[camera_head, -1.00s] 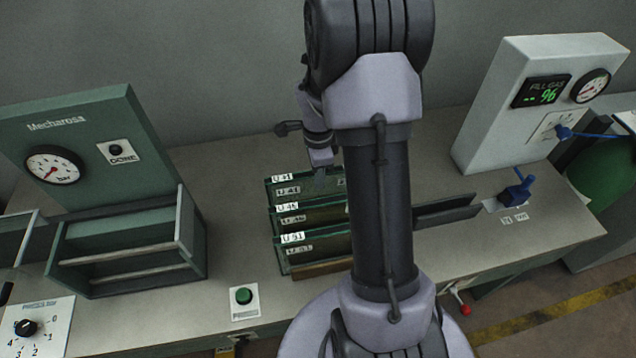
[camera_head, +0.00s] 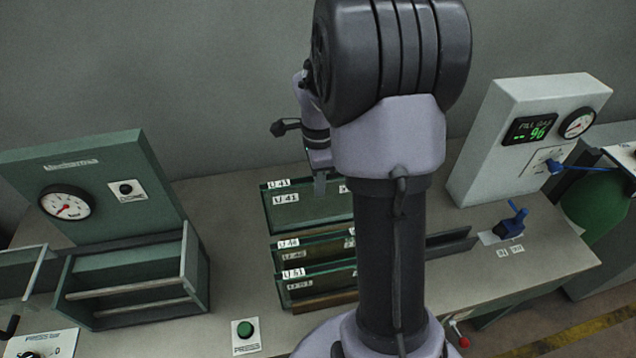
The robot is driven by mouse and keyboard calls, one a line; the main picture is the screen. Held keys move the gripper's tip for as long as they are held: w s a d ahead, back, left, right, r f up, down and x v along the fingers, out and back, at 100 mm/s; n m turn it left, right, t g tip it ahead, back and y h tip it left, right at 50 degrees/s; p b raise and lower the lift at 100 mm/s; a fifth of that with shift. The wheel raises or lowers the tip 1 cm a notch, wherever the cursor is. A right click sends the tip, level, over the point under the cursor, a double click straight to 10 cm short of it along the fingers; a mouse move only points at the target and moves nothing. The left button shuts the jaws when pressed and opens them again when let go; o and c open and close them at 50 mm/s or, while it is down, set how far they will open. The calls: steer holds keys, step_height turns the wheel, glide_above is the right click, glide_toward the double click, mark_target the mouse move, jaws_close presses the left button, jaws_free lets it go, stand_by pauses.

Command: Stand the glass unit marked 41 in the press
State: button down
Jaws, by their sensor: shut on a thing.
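The glass unit marked 41 (camera_head: 312,210) is a dark-edged pane with white labels. It stands upright at the back of the rack, and more of its face shows above the pane in front. My gripper (camera_head: 320,185) is shut on its top edge. My arm hides its right end, so I cannot tell whether its lower edge is clear of the rack. The green press (camera_head: 128,255) stands at the left, with horizontal bars across its open front and a gauge (camera_head: 66,203) on its back panel. No pane shows in it.
Two other glass units, one marked 51 (camera_head: 318,291) and one behind it (camera_head: 318,257), stand in the rack. A green button (camera_head: 245,329) is at the bench front. A white gas-fill cabinet (camera_head: 527,135) and blue valve (camera_head: 512,224) are at right. Bench between press and rack is clear.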

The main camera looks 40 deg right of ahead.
step_height(320, 180, up, 9)
steer(key=p, duration=0.6)
